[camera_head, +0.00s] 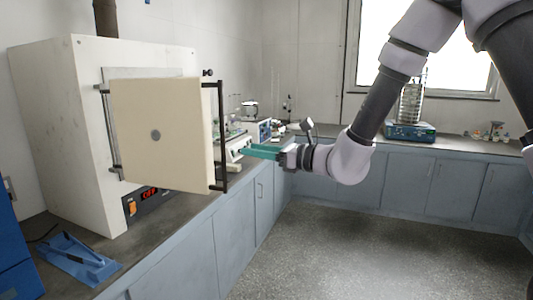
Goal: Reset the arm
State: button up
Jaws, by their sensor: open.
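My arm reaches in from the upper right and bends down to the left, over the floor in front of the left counter. My gripper (246,147) points left, with teal fingers close to the dark handle on the furnace door in the picture. I see no object between the fingers, though they are small here. The sieve shaker (409,131) has a teal base and a stack of metal sieves, and stands on the far counter under the window. My arm partly crosses the view in front of the window.
A white furnace (60,130) stands on the left counter with its cream door (165,140) swung open. A blue tray (78,262) lies on the counter in front. Lab instruments (265,128) stand behind the door. The floor (330,250) is clear.

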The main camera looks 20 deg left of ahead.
jog(key=s+d+r+n+g+h, duration=0.25)
jog(key=d+r+n, duration=0.2)
jog(key=d, duration=0.25)
jog(key=s+d+r+n+g+h, duration=0.1)
jog(key=s+d+r+n+g, duration=0.2)
jog(key=d+n, duration=0.35)
jog(key=s+d+r+n+t+h, duration=0.2)
jog(key=d+t+h, duration=0.2)
jog(key=d, duration=1.2)
jog(key=s+d+r+n+t+h, duration=0.2)
jog(key=d+t+h, duration=0.3)
jog(key=d, duration=1.2)
jog(key=h, duration=0.3)
jog(key=shift+s+d+n, duration=0.2)
jog(key=shift+d+n, duration=0.05)
jog(key=shift+n, duration=0.15)
jog(key=shift+t, duration=0.25)
